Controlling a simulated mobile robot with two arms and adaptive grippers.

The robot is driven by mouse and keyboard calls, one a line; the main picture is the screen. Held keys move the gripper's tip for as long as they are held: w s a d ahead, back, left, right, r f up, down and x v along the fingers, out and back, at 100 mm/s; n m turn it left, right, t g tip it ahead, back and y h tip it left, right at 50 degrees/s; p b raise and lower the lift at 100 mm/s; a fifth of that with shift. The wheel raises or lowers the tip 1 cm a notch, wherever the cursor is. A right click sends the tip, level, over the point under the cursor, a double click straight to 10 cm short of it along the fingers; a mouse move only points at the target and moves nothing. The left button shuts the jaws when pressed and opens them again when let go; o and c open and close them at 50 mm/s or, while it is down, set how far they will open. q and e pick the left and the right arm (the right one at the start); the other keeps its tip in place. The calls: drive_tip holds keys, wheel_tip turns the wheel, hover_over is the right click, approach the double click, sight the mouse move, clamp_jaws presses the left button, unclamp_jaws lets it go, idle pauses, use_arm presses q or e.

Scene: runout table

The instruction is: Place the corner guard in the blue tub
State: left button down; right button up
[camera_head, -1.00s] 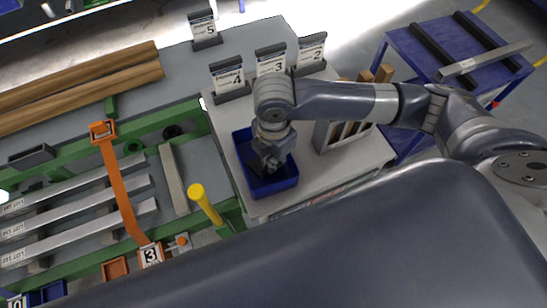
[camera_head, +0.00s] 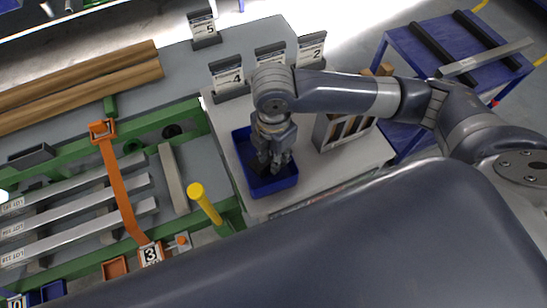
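The blue tub (camera_head: 284,186) stands on the light bench top in the middle of the view. My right gripper (camera_head: 272,170) points down into it, its fingers spread apart and low over the tub floor. A dark piece (camera_head: 256,171), which looks like the corner guard, lies in the tub beside the left finger. The gripper partly hides it, so I cannot tell whether it touches the finger. My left gripper is not in view.
Numbered sign holders (camera_head: 229,80) stand behind the tub. A grey slotted rack (camera_head: 343,131) is right of it. A yellow post (camera_head: 205,203) and a green frame (camera_head: 190,120) are at its left. A blue cart (camera_head: 420,60) stands at the right.

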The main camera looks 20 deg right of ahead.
wheel_tip(320, 180, up, 10)
idle(0.3)
idle(0.5)
